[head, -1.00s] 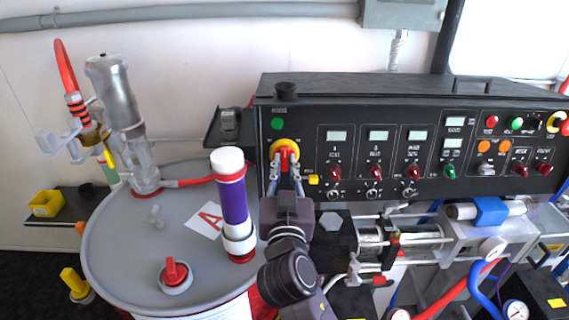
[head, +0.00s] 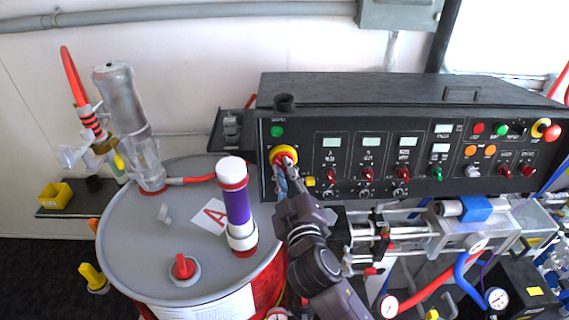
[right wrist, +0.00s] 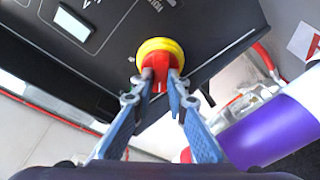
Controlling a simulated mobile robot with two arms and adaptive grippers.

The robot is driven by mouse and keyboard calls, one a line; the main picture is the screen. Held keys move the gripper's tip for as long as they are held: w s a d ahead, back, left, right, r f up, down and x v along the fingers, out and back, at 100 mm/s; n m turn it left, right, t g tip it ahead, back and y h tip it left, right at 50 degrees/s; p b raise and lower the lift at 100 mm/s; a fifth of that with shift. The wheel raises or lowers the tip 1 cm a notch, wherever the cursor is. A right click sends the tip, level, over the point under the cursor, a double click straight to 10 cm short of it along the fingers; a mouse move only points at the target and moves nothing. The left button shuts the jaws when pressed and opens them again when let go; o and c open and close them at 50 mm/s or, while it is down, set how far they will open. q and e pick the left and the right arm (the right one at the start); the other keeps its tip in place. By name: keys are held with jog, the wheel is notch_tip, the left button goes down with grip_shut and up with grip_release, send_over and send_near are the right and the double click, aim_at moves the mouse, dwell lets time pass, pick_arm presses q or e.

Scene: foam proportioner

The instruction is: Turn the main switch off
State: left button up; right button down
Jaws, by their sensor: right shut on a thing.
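The main switch is a red handle on a yellow round plate (head: 284,153) at the left end of the black control panel (head: 350,190). In the right wrist view the yellow plate (right wrist: 160,48) and red handle (right wrist: 159,68) show close up. My right gripper (head: 281,168) is at the switch, with its blue fingers (right wrist: 160,82) on both sides of the red handle, shut on it. In the head view the gripper hides part of the handle. My left gripper is not in view.
A grey drum (head: 140,240) marked A stands left of the panel, with a purple and white cylinder (head: 237,205) upright on it, close to my right arm. Metal pipework (head: 390,235) and gauges (head: 497,298) lie below the panel at the right.

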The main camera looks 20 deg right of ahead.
jog(key=shift+r+n, duration=0.15)
jog(key=shift+n, duration=0.25)
jog(key=c, duration=1.9)
grip_release()
jog(key=shift+w, duration=0.1)
jog(key=s+a, duration=0.1)
jog(key=s, duration=1.1)
